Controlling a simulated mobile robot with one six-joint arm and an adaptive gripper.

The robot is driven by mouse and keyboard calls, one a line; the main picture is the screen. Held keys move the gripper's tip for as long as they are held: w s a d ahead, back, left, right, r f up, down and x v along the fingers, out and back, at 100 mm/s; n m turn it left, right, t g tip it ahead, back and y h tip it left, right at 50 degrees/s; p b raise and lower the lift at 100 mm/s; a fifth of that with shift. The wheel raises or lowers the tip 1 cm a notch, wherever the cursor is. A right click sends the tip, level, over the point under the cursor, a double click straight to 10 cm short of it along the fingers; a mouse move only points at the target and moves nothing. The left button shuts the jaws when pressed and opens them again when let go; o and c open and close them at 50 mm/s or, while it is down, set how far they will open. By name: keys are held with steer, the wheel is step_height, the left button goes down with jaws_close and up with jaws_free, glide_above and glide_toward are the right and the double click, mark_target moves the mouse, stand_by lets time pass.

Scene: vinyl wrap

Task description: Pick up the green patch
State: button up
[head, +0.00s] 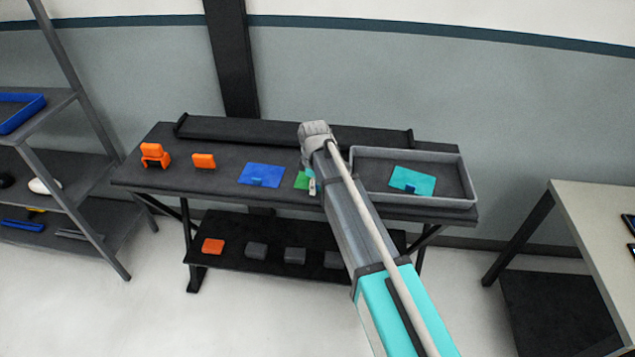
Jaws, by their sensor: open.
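The green patch (301,180) lies on the dark table top (222,181), just right of the blue patch (261,174). Only a small part of it shows, as my arm hides the rest. The end of my arm with my gripper (311,186) is over or beside the green patch. The fingers are mostly hidden behind the arm, and contact with the patch cannot be told. A teal patch (412,180) lies inside the grey tray (460,180) on the right of the table.
Two orange objects stand at the table's left, a larger one (155,155) and a block (204,161). A black bar (230,131) runs along the back edge. A lower shelf (230,265) holds an orange block and several grey blocks. A rack stands left, another table (600,215) right.

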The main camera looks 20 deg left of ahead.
stand_by(0.3)
jaws_close()
steer(key=shift+r, duration=0.15)
stand_by(0.3)
step_height(320, 180, up, 3)
steer(key=p, duration=0.3)
steer(key=s+d+r+p, duration=0.8)
steer(key=s+r+p, duration=0.1)
steer(key=s+p, duration=0.1)
steer(key=shift+s+d+r, duration=0.2)
steer(key=shift+s+r, duration=0.15)
steer(key=shift+s, duration=0.25)
